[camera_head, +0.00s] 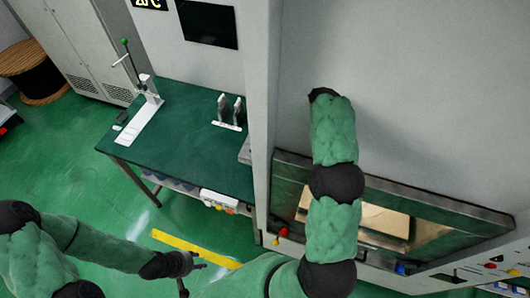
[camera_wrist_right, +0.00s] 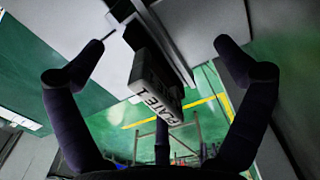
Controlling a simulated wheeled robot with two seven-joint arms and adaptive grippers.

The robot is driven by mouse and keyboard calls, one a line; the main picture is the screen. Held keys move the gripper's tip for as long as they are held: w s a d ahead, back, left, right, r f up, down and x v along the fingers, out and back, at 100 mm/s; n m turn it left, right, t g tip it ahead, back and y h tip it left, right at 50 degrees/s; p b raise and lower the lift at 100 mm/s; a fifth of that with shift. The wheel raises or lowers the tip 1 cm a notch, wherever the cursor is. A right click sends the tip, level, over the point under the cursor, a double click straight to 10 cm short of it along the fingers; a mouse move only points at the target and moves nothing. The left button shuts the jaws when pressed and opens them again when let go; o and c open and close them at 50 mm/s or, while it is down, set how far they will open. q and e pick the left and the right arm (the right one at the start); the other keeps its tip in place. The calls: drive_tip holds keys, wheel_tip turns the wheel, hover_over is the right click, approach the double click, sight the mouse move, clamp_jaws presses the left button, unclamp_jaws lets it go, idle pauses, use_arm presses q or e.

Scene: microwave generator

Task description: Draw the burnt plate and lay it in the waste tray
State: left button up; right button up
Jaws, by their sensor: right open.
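A grey block labelled "PLATE 1" (camera_wrist_right: 157,92) is in the middle of the right wrist view, beside pale grey panels. My right gripper (camera_wrist_right: 161,44) is open, with one dark finger on each side of the block and clear gaps between; it is not closed on it. The right gripper is not visible in the head view, where my green right arm reaches up along the grey cabinet. My left gripper (camera_head: 193,276) is low in the head view, its dark fingers apart and empty, over the green floor. I cannot identify a burnt plate or the waste tray for certain.
A green-topped bench (camera_head: 185,130) stands left of the cabinet (camera_head: 400,80), carrying a white lever fixture (camera_head: 143,120) and small grey upright pieces (camera_head: 230,110). A metal-framed recess (camera_head: 440,205) with coloured controls lies behind my right arm. Open floor with a yellow stripe (camera_head: 190,247) lies lower left.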

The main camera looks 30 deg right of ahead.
idle(0.4)
drive_tip(key=c, duration=1.7)
drive_tip(key=shift+a, duration=0.1)
clamp_jaws()
drive_tip(key=shift+r+p, duration=0.4)
drive_tip(key=shift+r, duration=0.05)
drive_tip(key=shift+r+p, duration=1.75)
drive_tip(key=shift+r, duration=0.8)
